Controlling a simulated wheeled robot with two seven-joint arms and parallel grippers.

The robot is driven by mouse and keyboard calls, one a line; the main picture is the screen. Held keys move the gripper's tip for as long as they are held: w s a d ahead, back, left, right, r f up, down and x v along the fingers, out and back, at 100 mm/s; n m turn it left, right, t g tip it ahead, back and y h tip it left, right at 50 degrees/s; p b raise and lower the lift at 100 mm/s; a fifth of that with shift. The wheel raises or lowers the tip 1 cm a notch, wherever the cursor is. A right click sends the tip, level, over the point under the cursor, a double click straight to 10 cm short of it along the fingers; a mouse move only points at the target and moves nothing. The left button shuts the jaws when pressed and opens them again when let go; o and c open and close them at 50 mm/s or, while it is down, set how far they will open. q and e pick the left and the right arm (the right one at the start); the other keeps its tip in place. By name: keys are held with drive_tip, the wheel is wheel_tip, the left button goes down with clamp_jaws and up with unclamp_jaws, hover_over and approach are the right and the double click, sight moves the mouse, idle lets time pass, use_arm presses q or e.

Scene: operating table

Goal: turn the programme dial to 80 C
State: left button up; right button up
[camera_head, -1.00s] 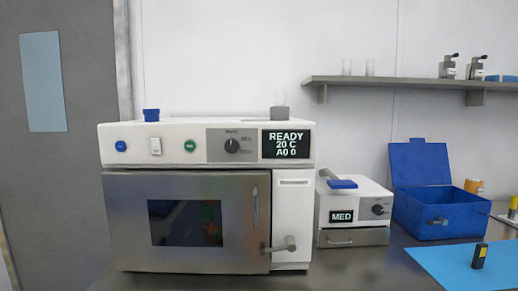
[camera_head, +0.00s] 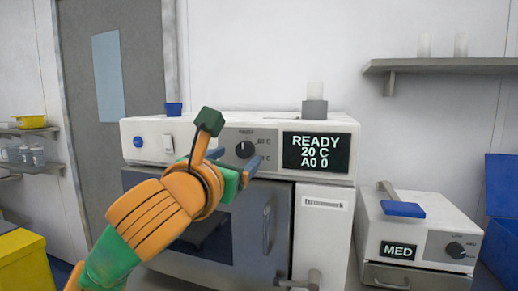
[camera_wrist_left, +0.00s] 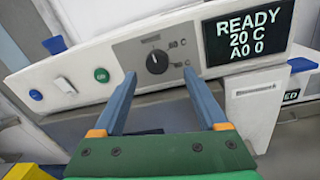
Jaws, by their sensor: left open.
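The programme dial (camera_head: 245,149) is a round black knob on the grey panel of the white washer (camera_head: 340,126). In the left wrist view the dial (camera_wrist_left: 157,61) stands ahead of and between the fingertips, apart from them. My left gripper (camera_wrist_left: 160,82) has its two blue-grey fingers wide apart and empty. In the head view the left gripper (camera_head: 235,163) is in front of the washer panel, just below the dial, and its arm covers part of the panel. The display (camera_head: 316,152) reads READY, 20 C, A0 0. My right gripper is not seen.
The washer door (camera_head: 262,235) is shut, with a handle below the panel. A smaller white device (camera_head: 410,235) showing MED stands to the right. A yellow bin (camera_head: 25,262) is at lower left. A wall shelf (camera_head: 440,66) hangs at upper right.

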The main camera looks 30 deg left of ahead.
sight(243, 152)
use_arm(q)
drive_tip(key=w+a+p, duration=0.1)
drive_tip(key=w+a, duration=0.1)
drive_tip(key=w, duration=0.1)
drive_tip(key=shift+w+r+p, duration=0.15)
drive_tip(key=shift+p, duration=0.2)
drive_tip(key=shift+w+f, duration=0.25)
drive_tip(key=shift+w, duration=0.25)
drive_tip(key=shift+d, duration=0.15)
drive_tip(key=shift+c, duration=1.3)
drive_tip(key=shift+s+r, duration=0.1)
drive_tip(key=shift+s, duration=0.05)
clamp_jaws()
